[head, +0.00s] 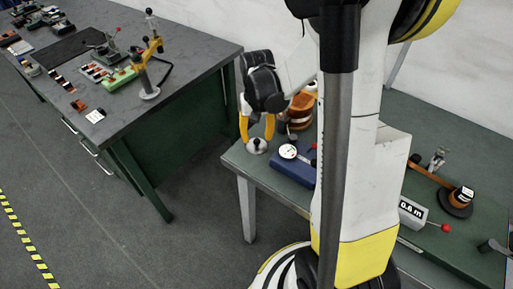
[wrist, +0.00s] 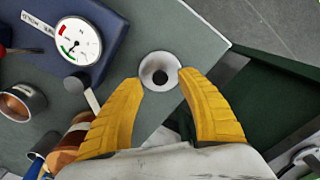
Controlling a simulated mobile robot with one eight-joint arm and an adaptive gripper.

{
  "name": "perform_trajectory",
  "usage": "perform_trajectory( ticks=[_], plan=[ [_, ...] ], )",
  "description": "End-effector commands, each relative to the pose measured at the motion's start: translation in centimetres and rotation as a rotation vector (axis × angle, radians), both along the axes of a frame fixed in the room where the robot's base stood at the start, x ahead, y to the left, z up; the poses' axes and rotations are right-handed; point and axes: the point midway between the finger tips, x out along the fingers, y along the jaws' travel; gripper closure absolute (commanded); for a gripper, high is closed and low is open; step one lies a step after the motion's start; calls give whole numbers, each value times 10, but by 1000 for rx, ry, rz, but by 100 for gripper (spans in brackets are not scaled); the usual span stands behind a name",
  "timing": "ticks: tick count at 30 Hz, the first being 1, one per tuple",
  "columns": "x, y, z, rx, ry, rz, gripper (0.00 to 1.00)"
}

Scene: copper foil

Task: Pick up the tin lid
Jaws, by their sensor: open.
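A small round silvery piece with a dark centre, which looks like the tin lid (wrist: 147,75), sits near the corner of the green-grey table. It also shows in the head view (head: 257,149) below my fingers. My gripper (wrist: 161,78) is open, with its yellow fingertips on either side of the near part of the lid. In the head view my gripper (head: 256,137) points down over it. I cannot tell whether the fingers touch the lid. Nothing is held.
A blue box with a dial gauge (wrist: 80,40) stands left of the lid, with a copper-toned cup (wrist: 22,102) farther left. A copper coil (head: 300,112) stands behind my gripper. The table edge (wrist: 205,80) is close on the right. A second bench (head: 190,70) stands across a gap.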

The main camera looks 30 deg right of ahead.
Motion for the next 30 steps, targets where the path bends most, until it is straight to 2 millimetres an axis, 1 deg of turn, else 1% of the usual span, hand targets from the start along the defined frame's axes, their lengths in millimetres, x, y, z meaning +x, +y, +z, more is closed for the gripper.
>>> perform_trajectory(
  ticks=[1,3,5,10,11,12,14,15,26,30],
  plan=[
    [0,0,-14,0,0,0,55],
    [0,0,-22,0,0,0,55],
    [0,0,-25,0,0,0,55],
    [0,0,-24,0,0,0,55],
    [0,0,-24,0,0,0,56],
    [0,0,-24,0,0,0,68],
    [0,0,-24,0,0,0,87],
    [0,0,-24,0,0,0,99],
    [0,0,-24,0,0,0,100],
    [0,0,-18,0,0,0,100]
  ],
)
